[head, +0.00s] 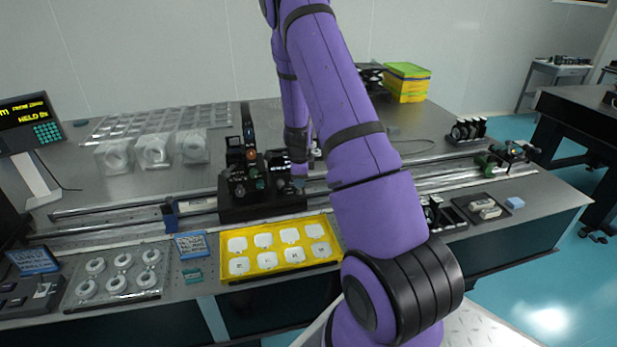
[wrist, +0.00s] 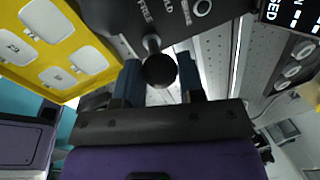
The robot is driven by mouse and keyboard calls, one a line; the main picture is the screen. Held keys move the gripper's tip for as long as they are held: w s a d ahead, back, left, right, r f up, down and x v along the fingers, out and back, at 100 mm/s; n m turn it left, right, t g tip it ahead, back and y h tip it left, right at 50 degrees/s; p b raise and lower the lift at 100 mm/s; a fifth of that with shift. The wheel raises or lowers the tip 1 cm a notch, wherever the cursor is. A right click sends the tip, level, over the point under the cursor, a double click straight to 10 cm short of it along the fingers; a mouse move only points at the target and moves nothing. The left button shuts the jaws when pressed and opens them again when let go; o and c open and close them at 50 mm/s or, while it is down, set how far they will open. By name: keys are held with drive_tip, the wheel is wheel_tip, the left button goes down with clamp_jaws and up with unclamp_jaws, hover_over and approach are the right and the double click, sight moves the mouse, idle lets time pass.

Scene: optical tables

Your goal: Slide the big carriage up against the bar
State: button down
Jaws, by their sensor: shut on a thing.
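The big carriage (head: 262,205) is a black block bearing dark optics on the long rail, at the middle of the head view. In the wrist view its dark top plate (wrist: 118,22) carries lettering, including "FREE", and a black ball knob (wrist: 160,71). My gripper (wrist: 160,80) is shut on this knob, one finger on each side. In the head view my arm and the optics hide the fingertips. A blue-ended piece (head: 170,213) sits across the rail just left of the carriage; I cannot tell whether it is the bar, or whether the two touch.
A yellow tray of white pieces (head: 226,272) lies in front of the carriage. Clear ring-shaped pieces (head: 152,151) stand behind the rail at left. A green-based mount (head: 487,161) is on the rail at far right. My arm hides part of the rail right of the carriage.

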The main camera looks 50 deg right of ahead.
drive_tip(key=shift+w+a, duration=0.1)
drive_tip(key=c, duration=0.8)
unclamp_jaws()
drive_tip(key=shift+o, duration=0.2)
wheel_tip(320, 180, up, 11)
drive_tip(key=s+a, duration=0.1)
drive_tip(key=shift+s+a+f, duration=0.2)
drive_tip(key=shift+s+a, duration=0.05)
drive_tip(key=shift+s, duration=0.05)
